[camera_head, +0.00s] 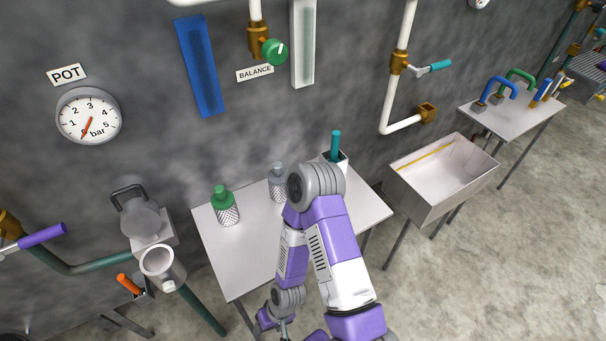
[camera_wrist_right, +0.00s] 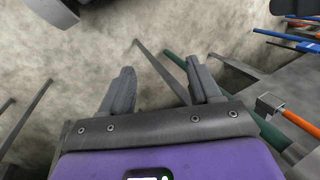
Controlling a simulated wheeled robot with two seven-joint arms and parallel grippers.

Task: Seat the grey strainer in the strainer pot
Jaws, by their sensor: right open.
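The grey strainer (camera_head: 278,185), with a grey top and a perforated lower part, stands upright on the metal table, partly behind my right arm. What looks like the strainer pot (camera_head: 158,263) is a pale open-mouthed cylinder at the lower left; its lid (camera_head: 140,217) seems swung up behind it. My right gripper (camera_head: 284,328) is low at the bottom edge of the head view, in front of the table and away from both. In the right wrist view its fingers (camera_wrist_right: 160,88) are apart with nothing between them. My left gripper is not in view.
A green-topped strainer (camera_head: 225,206) stands left of the grey one on the table (camera_head: 240,255). A white holder with a teal handle (camera_head: 335,146) is at the table's back. An orange handle (camera_head: 128,284) is beside the pot. A basin (camera_head: 412,197) stands right.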

